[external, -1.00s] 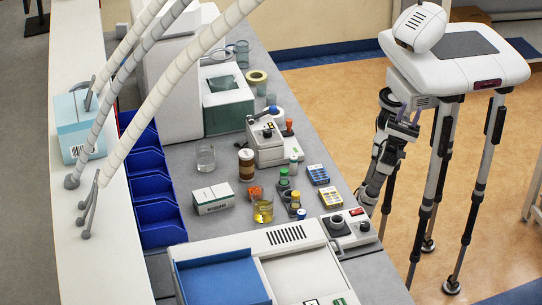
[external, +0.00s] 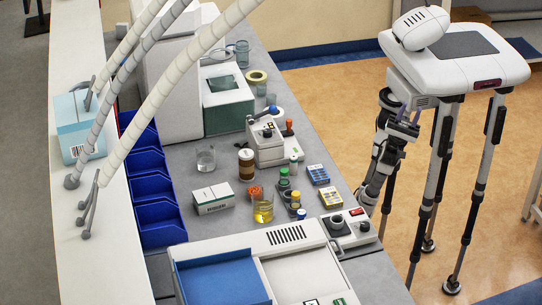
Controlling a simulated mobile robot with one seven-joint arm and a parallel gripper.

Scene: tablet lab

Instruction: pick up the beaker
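A clear glass beaker (external: 205,158) stands upright on the grey bench, left of the middle. A second glass vessel with yellow liquid (external: 263,211) stands nearer the front of the bench; I cannot tell which one is the named beaker. My gripper (external: 367,203) hangs low at the right edge of the bench, well apart from both. Its fingers are too small and dark to tell whether they are open or shut.
A white carton (external: 212,199), a brown jar (external: 246,165) and an orange item (external: 256,192) stand around the glassware. A white device (external: 265,142) is behind. A control box (external: 349,229) sits near my gripper. Blue bins (external: 153,190) line the left.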

